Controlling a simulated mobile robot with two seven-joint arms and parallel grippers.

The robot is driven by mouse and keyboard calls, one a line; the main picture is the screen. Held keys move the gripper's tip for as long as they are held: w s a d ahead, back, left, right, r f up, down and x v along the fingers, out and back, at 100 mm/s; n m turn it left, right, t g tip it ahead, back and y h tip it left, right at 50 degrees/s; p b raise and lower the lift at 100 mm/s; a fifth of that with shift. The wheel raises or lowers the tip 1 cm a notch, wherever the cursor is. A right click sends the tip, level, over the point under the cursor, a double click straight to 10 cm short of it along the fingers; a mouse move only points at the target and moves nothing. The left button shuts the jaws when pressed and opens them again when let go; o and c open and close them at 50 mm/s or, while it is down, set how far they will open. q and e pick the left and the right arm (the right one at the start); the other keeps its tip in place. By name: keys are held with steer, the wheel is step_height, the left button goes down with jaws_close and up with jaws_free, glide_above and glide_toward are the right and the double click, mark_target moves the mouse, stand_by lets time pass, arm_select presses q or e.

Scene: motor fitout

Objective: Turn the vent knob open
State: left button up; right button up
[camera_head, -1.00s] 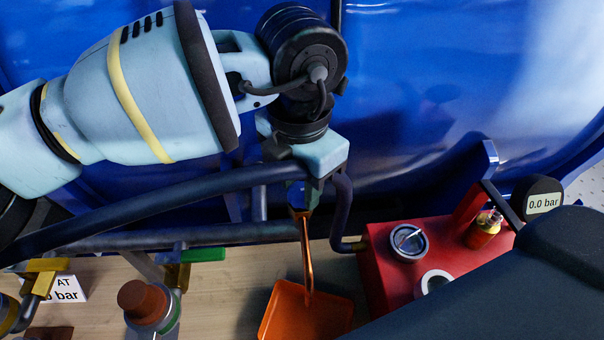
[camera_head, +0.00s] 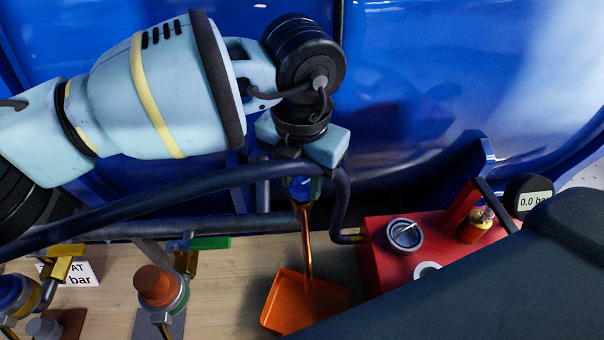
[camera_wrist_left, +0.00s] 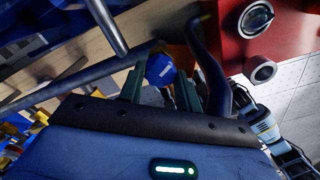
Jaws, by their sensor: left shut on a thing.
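My left gripper (camera_head: 303,185) reaches down from the upper left in the head view, under its pale blue wrist. It is shut on a blue knob (camera_head: 300,187), which I take as the vent knob. In the left wrist view the blue knob (camera_wrist_left: 160,71) shows between the two dark green fingers of the left gripper (camera_wrist_left: 160,88). Part of the knob is hidden by the fingers, and I cannot tell its turn angle. A copper pipe (camera_head: 307,245) runs down from beside it to an orange tray (camera_head: 285,305). My right gripper is out of view.
A dark hose (camera_head: 342,200) runs close beside the gripper to a red box (camera_head: 377,262). A gauge (camera_head: 533,200) at right reads 0.0 bar. A brown-capped fitting (camera_head: 157,287) and a green handle (camera_head: 210,242) stand at left. The blue wall is close behind.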

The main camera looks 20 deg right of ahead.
mark_target(301, 185)
arm_select(q)
steer(key=shift+f, duration=0.1)
steer(key=o, duration=1)
steer(key=shift+c, duration=0.2)
step_height(301, 185, up, 8)
steer(key=shift+f, duration=0.1)
